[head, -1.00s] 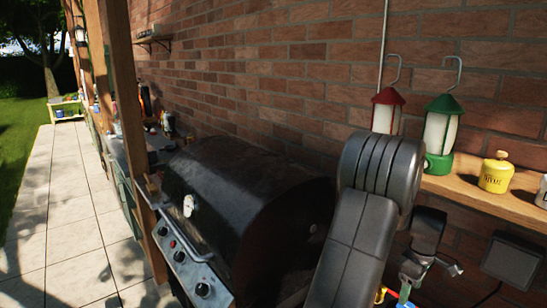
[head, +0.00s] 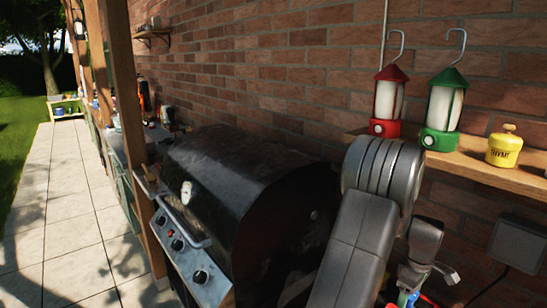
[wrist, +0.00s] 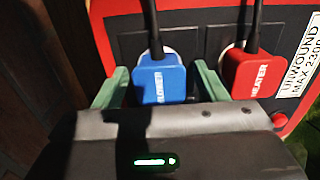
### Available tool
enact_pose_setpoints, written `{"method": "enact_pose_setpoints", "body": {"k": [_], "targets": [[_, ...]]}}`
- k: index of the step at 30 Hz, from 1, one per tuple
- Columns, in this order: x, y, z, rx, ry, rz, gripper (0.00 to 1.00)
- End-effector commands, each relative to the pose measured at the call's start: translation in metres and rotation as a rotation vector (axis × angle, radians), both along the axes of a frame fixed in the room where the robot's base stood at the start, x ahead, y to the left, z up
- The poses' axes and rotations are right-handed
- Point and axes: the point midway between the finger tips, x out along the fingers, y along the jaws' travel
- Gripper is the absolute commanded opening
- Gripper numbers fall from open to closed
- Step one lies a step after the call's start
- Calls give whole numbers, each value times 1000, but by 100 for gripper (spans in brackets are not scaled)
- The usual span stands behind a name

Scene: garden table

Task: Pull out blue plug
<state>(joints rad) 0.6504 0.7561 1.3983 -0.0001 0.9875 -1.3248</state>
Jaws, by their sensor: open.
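The blue plug (wrist: 160,82) sits in a socket of a dark panel with a red frame in the wrist view, with a black cord rising from it. Its white label is hard to read. My gripper (wrist: 159,90) is open, with one green finger on the left of the blue plug and the other on its right. I cannot tell whether the fingers touch it. The right finger lies in the gap between the blue plug and a red plug (wrist: 250,75) marked HEATER. In the head view my arm hides most of this area.
A red button (wrist: 279,119) and a white warning label (wrist: 302,62) are at the panel's right. In the head view a black grill (head: 240,190) stands to the left. A shelf above holds a red lantern (head: 388,100), a green lantern (head: 442,105) and a yellow tin (head: 504,148).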

Motion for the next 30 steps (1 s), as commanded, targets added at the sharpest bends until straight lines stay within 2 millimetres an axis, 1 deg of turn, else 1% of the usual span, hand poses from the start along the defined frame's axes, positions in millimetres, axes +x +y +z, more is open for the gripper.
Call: {"method": "enact_pose_setpoints", "body": {"k": [28, 30], "targets": [[0, 0, 0, 0, 0, 0, 65], [0, 0, 0, 0, 0, 0, 52]]}}
